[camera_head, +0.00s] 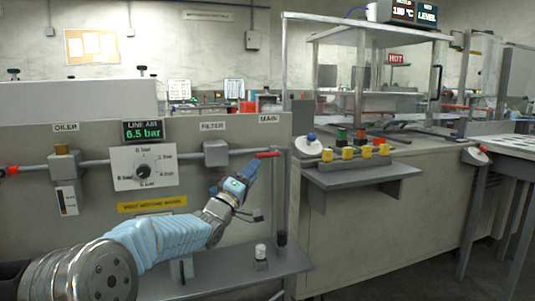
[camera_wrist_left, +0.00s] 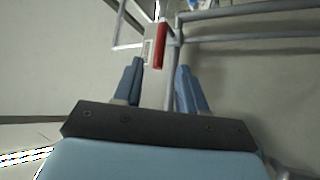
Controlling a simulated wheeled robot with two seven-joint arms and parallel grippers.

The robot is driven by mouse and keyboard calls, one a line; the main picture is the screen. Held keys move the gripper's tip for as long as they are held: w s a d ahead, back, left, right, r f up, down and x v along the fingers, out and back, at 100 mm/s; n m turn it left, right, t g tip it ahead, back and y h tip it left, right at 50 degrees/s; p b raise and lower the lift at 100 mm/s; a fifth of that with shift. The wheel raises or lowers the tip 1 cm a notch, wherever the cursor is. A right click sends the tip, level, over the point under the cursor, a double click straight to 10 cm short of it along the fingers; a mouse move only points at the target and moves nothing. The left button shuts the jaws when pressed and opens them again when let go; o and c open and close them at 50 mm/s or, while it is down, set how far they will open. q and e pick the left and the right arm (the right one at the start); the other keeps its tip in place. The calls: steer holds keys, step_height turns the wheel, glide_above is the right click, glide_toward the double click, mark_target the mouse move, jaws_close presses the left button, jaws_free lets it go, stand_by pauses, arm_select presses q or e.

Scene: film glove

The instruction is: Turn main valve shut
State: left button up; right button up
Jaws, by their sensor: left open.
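The main valve's red lever (camera_head: 267,155) sits at the right end of the horizontal air pipe, under the MAIN label (camera_head: 269,118). The lever lies roughly in line with the pipe. In the left wrist view the red lever (camera_wrist_left: 160,45) is ahead of the fingertips, between their lines. My left gripper (camera_head: 246,174) is just below and left of the lever in the head view. In the left wrist view its two blue fingers (camera_wrist_left: 159,75) are apart with nothing between the tips. The LINE AIR display (camera_head: 143,130) reads 6.5 bar. My right gripper is not seen.
A dial (camera_head: 143,171), a filter box (camera_head: 216,153) and an oiler (camera_head: 62,162) sit on the panel left of the valve. A grey shelf (camera_head: 205,275) runs below my left arm. A vertical post (camera_head: 280,190) stands close right of the lever.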

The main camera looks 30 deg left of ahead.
mark_target(266, 155)
arm_select(q)
steer(key=p+x, duration=0.1)
steer(key=x, duration=0.7)
steer(key=shift+w+r+p, duration=0.1)
steer(key=shift+w+p, duration=0.1)
steer(key=shift+p, duration=0.2)
jaws_close()
